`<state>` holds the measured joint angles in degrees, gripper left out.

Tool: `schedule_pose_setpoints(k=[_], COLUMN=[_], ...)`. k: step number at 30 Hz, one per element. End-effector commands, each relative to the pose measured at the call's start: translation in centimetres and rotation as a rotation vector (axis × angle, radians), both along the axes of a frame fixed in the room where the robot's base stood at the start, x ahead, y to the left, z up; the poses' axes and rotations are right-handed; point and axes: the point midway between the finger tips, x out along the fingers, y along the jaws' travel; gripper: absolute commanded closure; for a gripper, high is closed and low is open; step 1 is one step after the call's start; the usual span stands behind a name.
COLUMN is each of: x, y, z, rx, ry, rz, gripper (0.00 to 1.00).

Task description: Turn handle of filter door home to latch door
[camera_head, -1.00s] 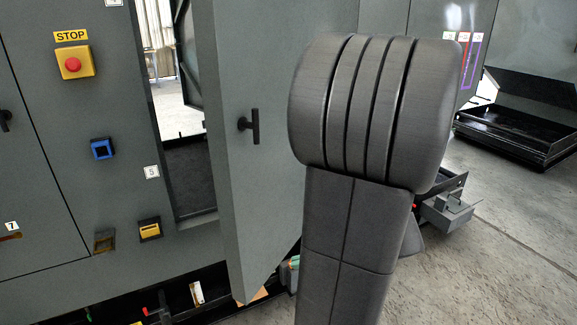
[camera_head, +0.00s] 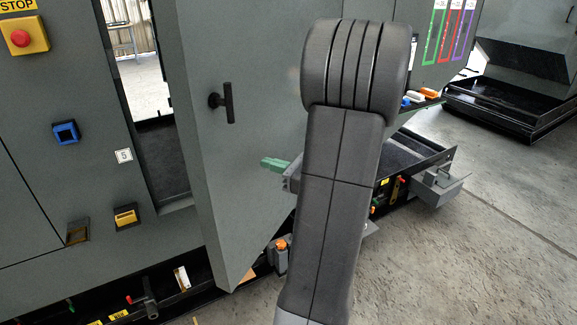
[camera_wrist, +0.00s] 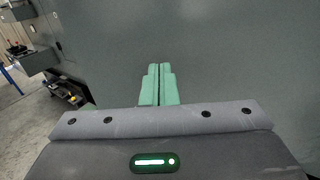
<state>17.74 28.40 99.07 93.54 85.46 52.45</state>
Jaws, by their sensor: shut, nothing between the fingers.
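The filter door (camera_head: 235,170) is a grey panel that stands ajar, with a gap along its left side into the enclosure. Its black T-shaped handle (camera_head: 228,103) sits on the outer face, its bar close to upright. My gripper (camera_head: 264,163) has green fingers that point left toward the door's outer face, below and right of the handle. The fingers are together and empty. In the wrist view my gripper (camera_wrist: 159,68) is shut in front of a plain grey surface (camera_wrist: 220,50). The handle does not show there. I cannot tell whether the fingertips touch the door.
Left of the gap, the enclosure front carries a yellow box with a red stop button (camera_head: 20,37), a blue fitting (camera_head: 65,132) and a yellow fitting (camera_head: 125,216). A low black tray (camera_head: 520,115) stands at the far right. Concrete floor (camera_head: 460,250) is clear at the lower right.

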Motion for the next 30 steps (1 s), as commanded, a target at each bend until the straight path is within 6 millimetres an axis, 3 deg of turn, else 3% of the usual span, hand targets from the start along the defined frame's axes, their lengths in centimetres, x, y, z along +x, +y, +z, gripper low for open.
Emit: schedule_pose_setpoints(k=[6,12,30], x=[1.4,2.2,2.6], y=[3.5,5.2,6.2], z=[0.2,0.1,0.0], rx=[0.000,0.000,0.000], ry=[0.001,0.000,-0.001], rz=[0.004,0.002,-0.008], gripper=[1.00,1.00,1.00])
